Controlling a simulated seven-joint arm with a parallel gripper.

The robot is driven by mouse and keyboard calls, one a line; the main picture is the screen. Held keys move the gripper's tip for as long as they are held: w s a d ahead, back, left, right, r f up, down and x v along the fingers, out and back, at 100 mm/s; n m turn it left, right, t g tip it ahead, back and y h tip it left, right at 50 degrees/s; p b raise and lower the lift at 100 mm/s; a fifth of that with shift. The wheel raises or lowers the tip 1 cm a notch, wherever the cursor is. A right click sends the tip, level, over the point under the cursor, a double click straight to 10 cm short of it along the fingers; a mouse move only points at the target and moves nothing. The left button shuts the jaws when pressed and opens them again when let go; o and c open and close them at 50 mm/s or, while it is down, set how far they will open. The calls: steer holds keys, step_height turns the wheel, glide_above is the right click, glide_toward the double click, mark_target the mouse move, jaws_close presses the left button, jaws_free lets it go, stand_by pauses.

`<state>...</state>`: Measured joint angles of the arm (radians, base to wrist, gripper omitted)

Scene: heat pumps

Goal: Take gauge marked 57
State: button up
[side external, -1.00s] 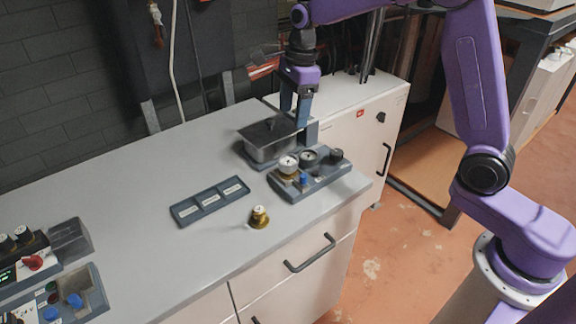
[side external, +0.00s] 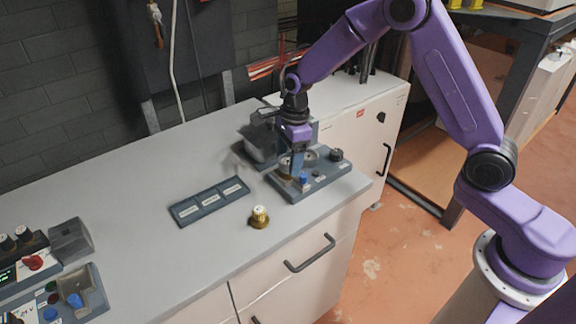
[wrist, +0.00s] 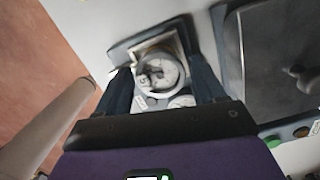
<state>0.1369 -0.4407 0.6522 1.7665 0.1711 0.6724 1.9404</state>
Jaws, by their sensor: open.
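A round gauge with a white dial (wrist: 160,72) sits in a square recess of the dark fixture (side external: 328,178) on the bench. In the wrist view it lies between the two fingers of my gripper (wrist: 162,68). The dial has dark marks, but I cannot read a number for sure. In the side view my gripper (side external: 292,170) points down over the left part of the fixture and hides part of it. The fingers are open around the gauge, and I cannot tell whether they touch it. A second pale round part (wrist: 182,101) shows partly just in front of the gripper body.
A brass fitting with a white top (side external: 260,217) stands on the bench. A dark tray with labelled slots (side external: 187,214) lies left of it. A grey metal box (side external: 254,151) stands behind the fixture.

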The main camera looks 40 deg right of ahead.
steer(key=shift+a+f, duration=0.1)
steer(key=shift+f, duration=0.5)
steer(key=c, duration=1)
steer(key=shift+r, duration=0.15)
